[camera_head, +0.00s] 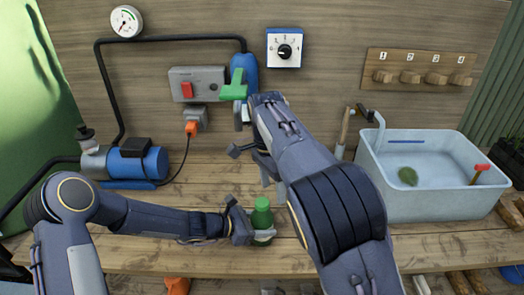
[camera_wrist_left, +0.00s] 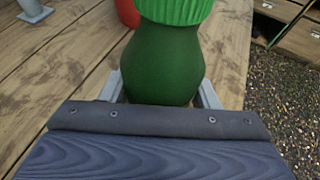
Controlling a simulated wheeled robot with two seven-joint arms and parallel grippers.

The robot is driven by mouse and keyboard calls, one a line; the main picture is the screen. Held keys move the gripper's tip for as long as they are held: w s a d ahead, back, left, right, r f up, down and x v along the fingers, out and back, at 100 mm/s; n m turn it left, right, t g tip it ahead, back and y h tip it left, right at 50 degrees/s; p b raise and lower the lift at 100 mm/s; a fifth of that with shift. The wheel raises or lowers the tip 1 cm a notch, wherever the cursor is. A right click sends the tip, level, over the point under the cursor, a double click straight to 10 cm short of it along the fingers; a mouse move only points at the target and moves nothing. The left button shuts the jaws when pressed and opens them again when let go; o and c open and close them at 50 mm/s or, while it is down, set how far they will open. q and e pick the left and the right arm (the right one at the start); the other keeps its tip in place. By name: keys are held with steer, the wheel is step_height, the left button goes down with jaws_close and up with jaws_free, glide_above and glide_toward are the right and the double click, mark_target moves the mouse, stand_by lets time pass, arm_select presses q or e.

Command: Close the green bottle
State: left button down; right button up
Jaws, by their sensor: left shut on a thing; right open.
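The green bottle (camera_head: 262,217) stands on the wooden bench near its front edge. A lighter green ribbed cap (camera_head: 262,202) sits on top of it; how tightly it is screwed on cannot be told. My left gripper (camera_head: 263,235) is shut around the bottle's body from the left. In the left wrist view the dark green bottle (camera_wrist_left: 162,65) is between the fingers, with the ribbed cap (camera_wrist_left: 175,8) cut off at the top edge. My right gripper (camera_head: 272,186) is open, pointing down above and behind the bottle, partly hidden by my right forearm.
A blue pump (camera_head: 140,163) stands at the left rear. A blue cylinder with a green handle (camera_head: 235,86) is behind my right arm. A pale blue tub (camera_head: 430,203) is at the right. A red object (camera_wrist_left: 128,12) is behind the bottle. Bench space left of the bottle is clear.

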step_height(320, 180, up, 10)
steer(key=a+m+t+y, duration=0.1)
steer(key=a+m, duration=0.1)
steer(key=m, duration=3.2)
steer(key=shift+w+a, duration=0.3)
steer(key=shift+w, duration=0.1)
